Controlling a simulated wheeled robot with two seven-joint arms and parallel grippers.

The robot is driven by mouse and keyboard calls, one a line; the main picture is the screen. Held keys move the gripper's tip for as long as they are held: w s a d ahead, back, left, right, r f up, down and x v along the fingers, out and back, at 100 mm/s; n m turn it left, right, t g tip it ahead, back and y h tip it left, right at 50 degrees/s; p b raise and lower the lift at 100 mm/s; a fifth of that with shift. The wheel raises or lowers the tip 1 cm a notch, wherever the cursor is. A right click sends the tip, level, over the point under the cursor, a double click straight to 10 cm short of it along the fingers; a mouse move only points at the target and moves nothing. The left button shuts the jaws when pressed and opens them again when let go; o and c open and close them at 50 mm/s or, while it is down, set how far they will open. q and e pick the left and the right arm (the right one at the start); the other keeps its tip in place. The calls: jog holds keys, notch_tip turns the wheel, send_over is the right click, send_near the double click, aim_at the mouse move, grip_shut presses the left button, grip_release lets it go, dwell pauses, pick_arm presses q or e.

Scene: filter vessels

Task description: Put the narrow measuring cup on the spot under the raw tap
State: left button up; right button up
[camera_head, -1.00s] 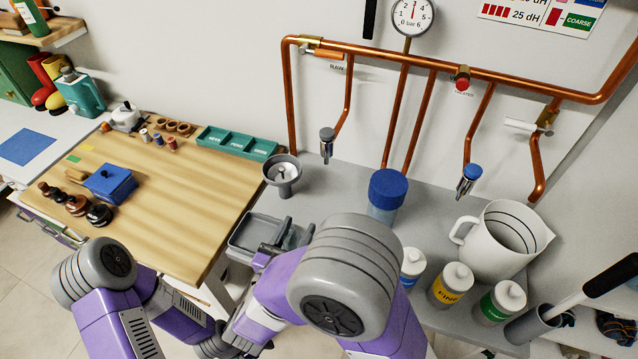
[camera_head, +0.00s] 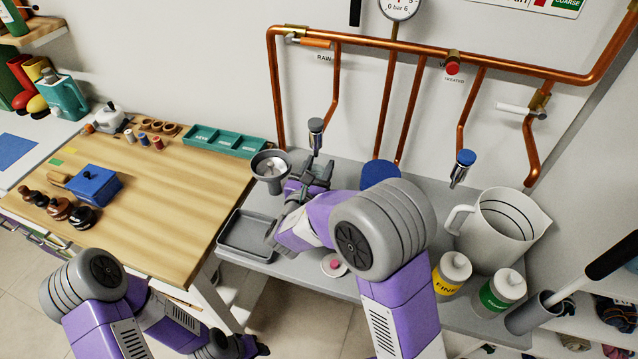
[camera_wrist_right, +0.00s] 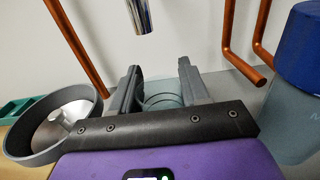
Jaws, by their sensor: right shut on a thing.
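The raw tap (camera_head: 316,135), a metal spout with a grey knob on a copper pipe, hangs from the wall; its spout end also shows at the top of the right wrist view (camera_wrist_right: 142,14). My right gripper (camera_head: 318,172) is just below and in front of that spout. In the right wrist view its fingers are shut on a greyish, clear-looking round cup with curved rings, the narrow measuring cup (camera_wrist_right: 163,101). The head view hides most of this cup. The spot under the tap is hidden by the gripper. My left gripper (camera_head: 250,346) is partly visible at the bottom edge.
A grey funnel-like vessel (camera_head: 270,168) stands close left of the right gripper. A blue-lidded jar (camera_head: 380,174) stands to its right, partly hidden by my arm. A grey tray (camera_head: 247,240) lies at the front left, a large white jug (camera_head: 492,225) further right.

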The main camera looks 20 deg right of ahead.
jog(key=shift+w+d+f+b, duration=0.1)
jog(key=shift+f+b, duration=0.5)
jog(key=shift+f, duration=0.7)
jog(key=shift+w+f+b, duration=0.1)
jog(key=shift+f+b, duration=0.5)
jog(key=shift+f, duration=0.7)
jog(key=shift+s, duration=0.1)
jog(key=shift+f, duration=0.15)
jog(key=o, duration=1)
jog(key=shift+s+r, duration=0.15)
jog(key=shift+r, duration=0.1)
jog(key=p+v, duration=0.2)
jog(key=v, duration=0.9)
jog(key=shift+s+a, duration=0.25)
jog(key=shift+a, duration=0.1)
jog(key=shift+f, duration=0.1)
